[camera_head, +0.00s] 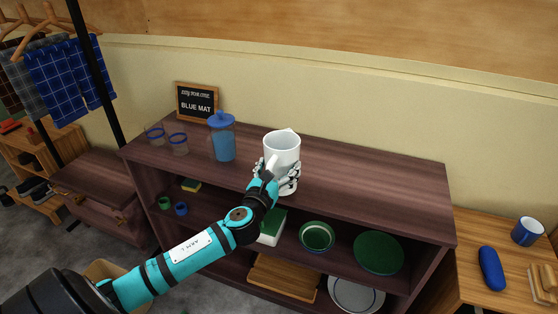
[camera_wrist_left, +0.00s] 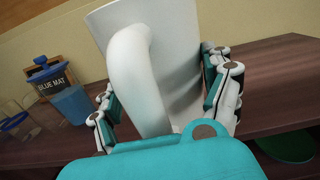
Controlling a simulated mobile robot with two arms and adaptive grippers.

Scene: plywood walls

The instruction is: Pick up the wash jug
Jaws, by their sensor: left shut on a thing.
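The wash jug (camera_head: 282,148) is white with a big handle and a spout at its rim. In the head view it is upright at the front edge of the dark wooden shelf top (camera_head: 360,180). My left gripper (camera_head: 278,178) is shut on the jug, with fingers on both sides of its body. The left wrist view shows the jug (camera_wrist_left: 185,60) large and slightly tilted in the picture, its handle towards the camera, between the fingers of my left gripper (camera_wrist_left: 168,100). Its base is hidden, so I cannot tell whether it touches the shelf. My right gripper is not in view.
A blue-lidded jug (camera_head: 222,140), two blue-rimmed glasses (camera_head: 177,143) and a "BLUE MAT" sign (camera_head: 197,102) stand left on the shelf top. Green bowls (camera_head: 317,236) and a green plate (camera_head: 378,252) are below. The shelf top to the right is clear.

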